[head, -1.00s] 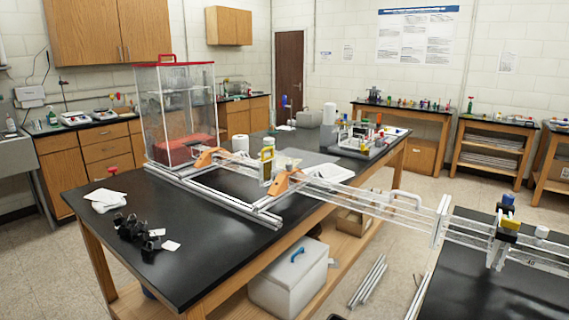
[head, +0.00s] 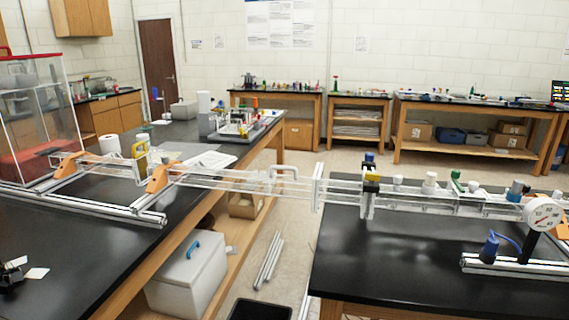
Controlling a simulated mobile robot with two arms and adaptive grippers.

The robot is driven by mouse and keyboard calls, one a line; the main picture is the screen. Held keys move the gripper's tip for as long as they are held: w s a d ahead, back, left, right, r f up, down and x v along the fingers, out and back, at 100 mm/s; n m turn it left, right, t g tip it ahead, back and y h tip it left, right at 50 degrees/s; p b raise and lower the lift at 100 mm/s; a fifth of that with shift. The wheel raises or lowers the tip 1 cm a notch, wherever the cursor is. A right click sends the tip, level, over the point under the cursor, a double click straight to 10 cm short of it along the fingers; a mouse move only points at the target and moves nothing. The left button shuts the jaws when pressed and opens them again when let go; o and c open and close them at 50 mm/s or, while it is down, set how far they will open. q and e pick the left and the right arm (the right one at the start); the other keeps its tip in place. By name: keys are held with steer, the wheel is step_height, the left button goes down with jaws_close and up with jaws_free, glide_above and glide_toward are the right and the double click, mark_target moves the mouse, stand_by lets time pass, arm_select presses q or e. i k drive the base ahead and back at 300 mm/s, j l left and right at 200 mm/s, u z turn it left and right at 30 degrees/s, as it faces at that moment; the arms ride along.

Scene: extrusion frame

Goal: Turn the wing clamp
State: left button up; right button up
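The aluminium extrusion frame (head: 110,208) lies on the left black table. A long clear channel (head: 240,184) runs from there across the gap to the right black table. A fitting with blue and yellow parts (head: 371,180) sits on the channel at the right table's left side. I cannot tell which of these small parts is the wing clamp. Neither of my grippers is in view.
A round gauge (head: 541,214) stands at the right. A clear red-topped enclosure (head: 38,120) stands at the left. A white box (head: 188,277) sits under the left table, and metal bars (head: 267,260) lie on the floor between the tables. The right table's front (head: 400,265) is clear.

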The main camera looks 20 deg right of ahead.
mark_target(372, 177)
steer(key=z, duration=2)
